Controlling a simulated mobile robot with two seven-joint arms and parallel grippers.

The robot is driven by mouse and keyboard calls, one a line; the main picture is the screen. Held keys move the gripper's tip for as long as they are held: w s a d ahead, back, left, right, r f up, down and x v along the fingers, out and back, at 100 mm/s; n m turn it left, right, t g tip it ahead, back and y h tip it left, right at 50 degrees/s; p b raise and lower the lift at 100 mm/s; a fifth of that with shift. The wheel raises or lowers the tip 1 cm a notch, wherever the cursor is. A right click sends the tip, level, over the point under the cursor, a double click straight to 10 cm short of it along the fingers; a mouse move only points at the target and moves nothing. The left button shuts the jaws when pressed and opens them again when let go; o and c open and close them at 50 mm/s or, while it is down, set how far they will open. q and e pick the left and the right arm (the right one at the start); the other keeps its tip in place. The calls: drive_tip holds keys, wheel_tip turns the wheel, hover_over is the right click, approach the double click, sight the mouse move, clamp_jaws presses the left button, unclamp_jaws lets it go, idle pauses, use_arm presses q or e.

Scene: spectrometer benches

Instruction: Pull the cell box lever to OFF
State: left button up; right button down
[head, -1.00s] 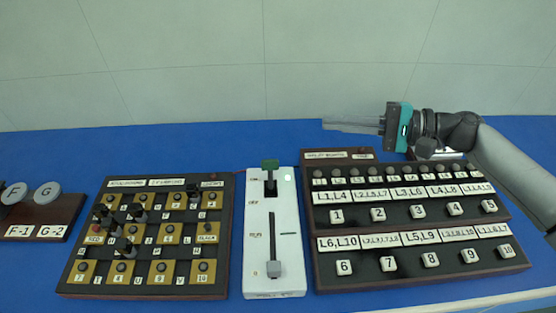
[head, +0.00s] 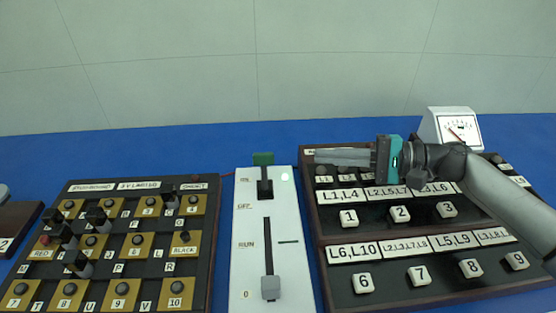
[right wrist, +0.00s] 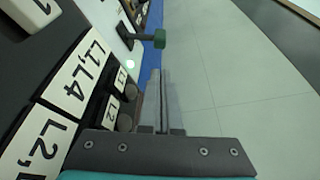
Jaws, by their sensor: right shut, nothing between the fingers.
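The white cell box (head: 250,225) stands in the middle of the head view. Its green-tipped lever (head: 263,159) is at the top, at the far end of a short slot, with a lit green lamp beside it. The lever also shows in the right wrist view (right wrist: 152,40), ahead of the fingers and slightly left. A grey slider (head: 270,287) sits low in the long slot. My right gripper (head: 318,157) is shut and empty, above the far left part of the right board. Its fingers point left toward the lever, with a gap between. My left gripper is not in view.
The right board (head: 310,222) carries white numbered buttons and label strips, with black knobs along its far edge. The left board (head: 207,250) holds gold plates and black plugs. A white meter (head: 440,112) stands behind. Blue table (head: 130,155) is clear behind the left board.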

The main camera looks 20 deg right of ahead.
sight(264, 171)
idle(0.3)
drive_tip(key=shift+w+a, duration=0.25)
drive_tip(key=shift+a, duration=0.2)
drive_tip(key=x, duration=0.9)
drive_tip(key=shift+f, duration=0.1)
